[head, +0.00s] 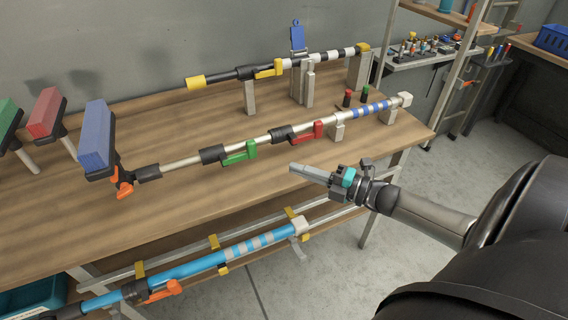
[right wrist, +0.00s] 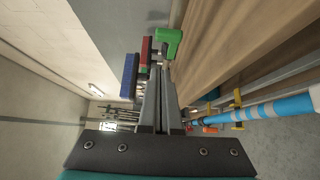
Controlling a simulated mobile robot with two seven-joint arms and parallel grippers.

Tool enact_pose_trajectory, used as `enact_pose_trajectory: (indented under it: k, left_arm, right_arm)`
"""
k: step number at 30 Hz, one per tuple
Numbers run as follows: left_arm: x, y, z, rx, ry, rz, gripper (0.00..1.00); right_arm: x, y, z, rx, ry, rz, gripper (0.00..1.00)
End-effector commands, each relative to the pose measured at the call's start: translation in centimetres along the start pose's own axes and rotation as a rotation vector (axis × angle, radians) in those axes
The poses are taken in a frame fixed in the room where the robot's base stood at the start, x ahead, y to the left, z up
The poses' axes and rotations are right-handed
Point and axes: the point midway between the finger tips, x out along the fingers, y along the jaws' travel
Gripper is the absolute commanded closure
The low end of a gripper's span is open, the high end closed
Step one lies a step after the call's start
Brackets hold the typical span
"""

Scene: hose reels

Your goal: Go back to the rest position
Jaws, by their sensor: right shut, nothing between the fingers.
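My right gripper (head: 300,170) shows in the head view over the right front part of the wooden table, near its front edge. Its fingers are shut and empty, and they point left. In the right wrist view the two fingers (right wrist: 160,105) lie close together. The arm behind it comes in from the lower right. The nearest thing to the fingertips in the head view is the silver pole (head: 190,162) with green and red clamp levers, a little behind them. My left gripper is not in view.
Blue (head: 95,135), red (head: 46,112) and green (head: 8,120) block heads stand at left. A black-and-white pole (head: 325,57) rests on posts at the back. A light blue pole (head: 205,262) hangs below the table front. Open floor (head: 310,275) lies right of it.

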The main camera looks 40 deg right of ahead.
Motion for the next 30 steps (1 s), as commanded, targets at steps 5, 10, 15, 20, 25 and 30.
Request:
enact_pose_trajectory:
  k: [5,10,15,20,25,30]
  left_arm:
    - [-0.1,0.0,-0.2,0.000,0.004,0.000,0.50]
    - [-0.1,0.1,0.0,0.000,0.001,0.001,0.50]
    - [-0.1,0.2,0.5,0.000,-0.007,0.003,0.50]
    - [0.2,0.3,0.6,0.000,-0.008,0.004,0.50]
    - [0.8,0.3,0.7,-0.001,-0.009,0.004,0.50]
    - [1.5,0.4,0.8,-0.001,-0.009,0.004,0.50]
  right_arm:
    - [-1.7,0.0,0.2,0.000,0.000,0.000,1.00]
    - [-2.2,0.0,0.2,-0.001,0.000,0.000,1.00]
    - [-2.2,0.0,0.2,0.001,-0.002,0.000,1.00]
    - [-2.9,-3.5,0.9,0.102,-0.091,-0.052,1.00]
    - [-6.1,-14.3,0.8,0.405,-0.350,-0.211,1.00]
    - [-10.8,-25.9,-3.2,0.739,-0.630,-0.397,1.00]
